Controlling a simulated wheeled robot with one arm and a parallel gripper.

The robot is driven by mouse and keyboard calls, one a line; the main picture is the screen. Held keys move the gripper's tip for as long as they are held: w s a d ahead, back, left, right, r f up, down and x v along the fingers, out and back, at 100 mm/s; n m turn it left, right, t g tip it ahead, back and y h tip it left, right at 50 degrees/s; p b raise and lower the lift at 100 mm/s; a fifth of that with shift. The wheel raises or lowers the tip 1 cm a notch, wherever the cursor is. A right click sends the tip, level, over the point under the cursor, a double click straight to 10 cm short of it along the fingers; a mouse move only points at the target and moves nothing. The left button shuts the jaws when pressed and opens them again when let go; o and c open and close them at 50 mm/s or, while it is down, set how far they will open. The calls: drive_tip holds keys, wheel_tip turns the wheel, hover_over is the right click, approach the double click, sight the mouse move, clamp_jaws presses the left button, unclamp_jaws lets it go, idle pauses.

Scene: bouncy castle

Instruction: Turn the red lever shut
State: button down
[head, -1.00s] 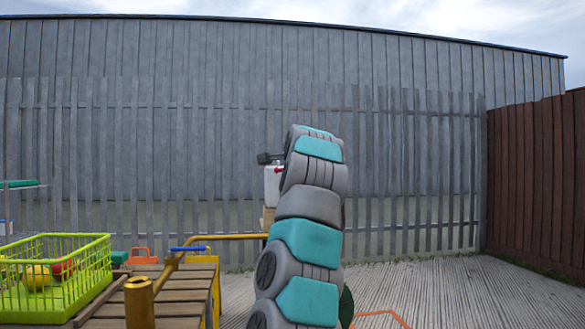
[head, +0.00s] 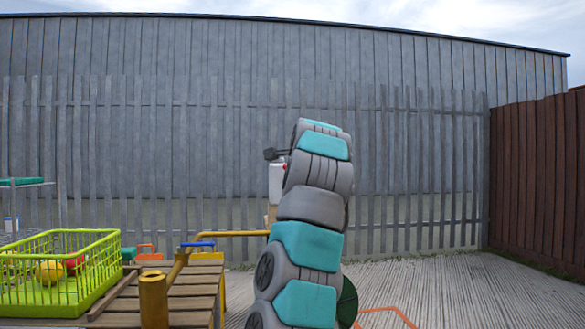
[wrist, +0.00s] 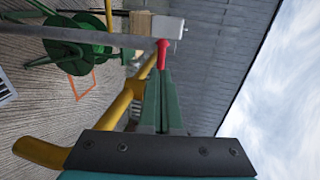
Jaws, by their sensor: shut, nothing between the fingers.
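The red lever (wrist: 162,54) shows in the wrist view straight beyond my fingertips, its knob end up against the white box in the picture. My gripper (wrist: 163,74) has its green fingers together and empty, with the tips at or very near the lever; I cannot tell if they touch. In the head view my gripper (head: 270,154) is small, beside the white box (head: 276,183), and only a red speck of the lever (head: 285,165) shows there. My arm hides most of the lever and the pipe near it in that view.
A yellow pipe (wrist: 121,103) runs beside the lever. A green reel (wrist: 78,48) stands below. In the head view, a green basket (head: 100,274) with balls sits on a wooden table (head: 184,290) at left. Decking at right is mostly clear.

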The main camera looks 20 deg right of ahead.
drive_tip(key=v, duration=1.1)
drive_tip(key=shift+b, duration=0.45)
drive_tip(key=shift+d+r, duration=0.1)
drive_tip(key=shift+r, duration=0.05)
drive_tip(key=w+a+f+n+g+y, duration=0.2)
drive_tip(key=w+a+f+n+y, duration=0.1)
drive_tip(key=w+a+n, duration=0.15)
drive_tip(key=s+a+f+n+g+y+p, duration=0.1)
drive_tip(key=s+a+f+n+g, duration=0.2)
drive_tip(key=a+f+n, duration=0.4)
drive_tip(key=s+a+f+n+g+y+p, duration=0.1)
drive_tip(key=s+a+f+n+g, duration=0.15)
drive_tip(key=a+f, duration=0.45)
drive_tip(key=s+f+n+g+p, duration=0.1)
drive_tip(key=s+f+n+g, duration=0.6)
drive_tip(key=s+f, duration=2.8)
drive_tip(key=s+g, duration=0.2)
drive_tip(key=s, duration=0.2)
drive_tip(key=shift+s+a+f+n, duration=0.3)
drive_tip(key=shift+s, duration=0.05)
